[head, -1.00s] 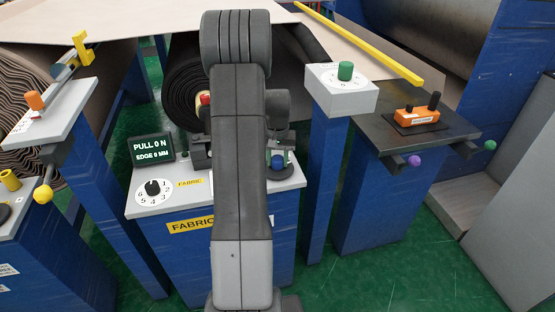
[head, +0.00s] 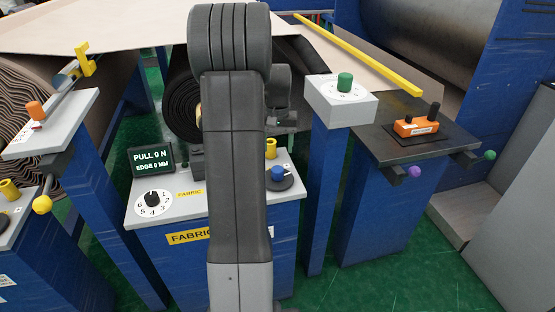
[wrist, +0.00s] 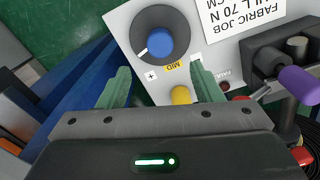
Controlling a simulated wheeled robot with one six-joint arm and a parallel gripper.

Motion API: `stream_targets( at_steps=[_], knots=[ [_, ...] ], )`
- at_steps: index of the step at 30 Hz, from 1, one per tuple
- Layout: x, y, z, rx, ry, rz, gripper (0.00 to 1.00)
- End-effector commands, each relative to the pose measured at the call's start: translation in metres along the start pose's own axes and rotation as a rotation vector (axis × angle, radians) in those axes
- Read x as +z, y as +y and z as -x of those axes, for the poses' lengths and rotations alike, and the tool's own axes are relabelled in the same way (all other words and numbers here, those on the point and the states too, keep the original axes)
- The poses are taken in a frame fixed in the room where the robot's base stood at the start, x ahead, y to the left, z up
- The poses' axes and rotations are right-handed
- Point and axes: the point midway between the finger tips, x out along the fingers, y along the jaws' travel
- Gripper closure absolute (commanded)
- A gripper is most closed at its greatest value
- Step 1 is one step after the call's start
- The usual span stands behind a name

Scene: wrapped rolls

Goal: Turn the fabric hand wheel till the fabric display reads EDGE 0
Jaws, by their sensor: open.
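The fabric display (head: 151,160) stands on the FABRIC console (head: 180,208) in the head view and reads PULL 0 N and EDGE 0 MM. A dark round wheel with a blue knob (head: 278,173) sits on the console's right side. In the wrist view this blue knob (wrist: 159,42) shows with a white pointer mark, beside a plus sign and a MID label. I cannot tell for certain whether it is the fabric hand wheel. My gripper (wrist: 160,68) is open and empty, its green fingers pointing toward the console with the knob ahead.
A yellow peg (wrist: 181,95) stands close to my right finger, and a purple knob (wrist: 299,84) is at the right. A numbered dial (head: 153,204) is on the console. Green floor is free between stands.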

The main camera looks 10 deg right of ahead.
Motion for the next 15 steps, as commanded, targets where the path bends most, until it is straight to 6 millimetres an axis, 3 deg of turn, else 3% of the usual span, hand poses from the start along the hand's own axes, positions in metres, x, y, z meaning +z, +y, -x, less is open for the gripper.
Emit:
stream_targets(
  at_steps=[6,15],
  knots=[
    [0.0,0.0,0.029,0.0,0.001,0.0,0.41],
    [0.0,0.0,0.035,0.0,-0.001,0.0,0.41]
  ],
)
